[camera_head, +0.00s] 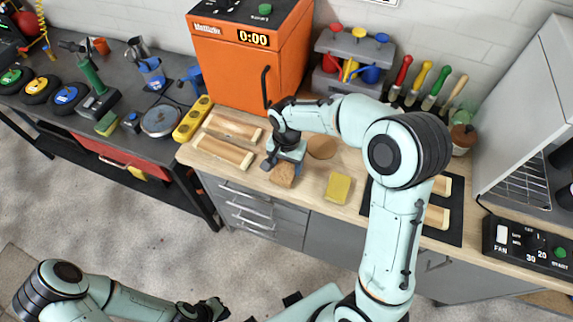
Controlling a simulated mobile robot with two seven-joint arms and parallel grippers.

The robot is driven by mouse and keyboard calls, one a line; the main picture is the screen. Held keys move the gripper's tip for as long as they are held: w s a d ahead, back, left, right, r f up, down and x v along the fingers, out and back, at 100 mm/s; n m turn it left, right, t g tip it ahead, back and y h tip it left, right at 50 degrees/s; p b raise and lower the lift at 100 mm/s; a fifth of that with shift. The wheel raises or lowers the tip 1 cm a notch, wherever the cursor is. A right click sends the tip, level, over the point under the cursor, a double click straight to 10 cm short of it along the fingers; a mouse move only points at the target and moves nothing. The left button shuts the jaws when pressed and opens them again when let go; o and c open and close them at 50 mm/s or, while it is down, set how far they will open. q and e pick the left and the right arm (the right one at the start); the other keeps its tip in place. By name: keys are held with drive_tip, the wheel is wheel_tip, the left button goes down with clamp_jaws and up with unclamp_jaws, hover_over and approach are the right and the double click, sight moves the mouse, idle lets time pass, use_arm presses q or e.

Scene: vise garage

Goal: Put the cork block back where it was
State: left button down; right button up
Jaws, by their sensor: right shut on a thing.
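The cork block (283,176) is a small brown speckled block near the front edge of the wooden worktop (312,192). My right gripper (284,164) reaches down from above and is shut on the cork block; the fingers hide its upper part. I cannot tell whether the block touches the worktop. My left gripper (208,309) is low at the bottom of the view, in front of the cabinets and away from the block. Whether its fingers are open or shut is unclear.
A yellow block (338,187) and a round brown disc (321,147) lie right of the cork block. Wooden vise-like pieces (223,150) and a yellow level (193,119) lie left. An orange machine (240,60) stands behind. My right arm hides part of the black mat (447,236).

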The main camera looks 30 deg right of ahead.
sight(287, 166)
drive_tip(key=shift+f, duration=0.4)
use_arm(q)
drive_tip(key=shift+s+f, duration=0.1)
drive_tip(key=shift+f, duration=0.05)
use_arm(e)
drive_tip(key=shift+f, duration=0.15)
drive_tip(key=o, duration=1.2)
drive_tip(key=shift+r, duration=0.2)
use_arm(q)
drive_tip(key=shift+w+r+p, duration=0.4)
drive_tip(key=shift+w+r, duration=0.1)
drive_tip(key=shift+r, duration=0.15)
use_arm(e)
wheel_tip(287, 166, up, 12)
use_arm(q)
drive_tip(key=shift+s, duration=0.1)
use_arm(e)
drive_tip(key=shift+f, duration=0.1)
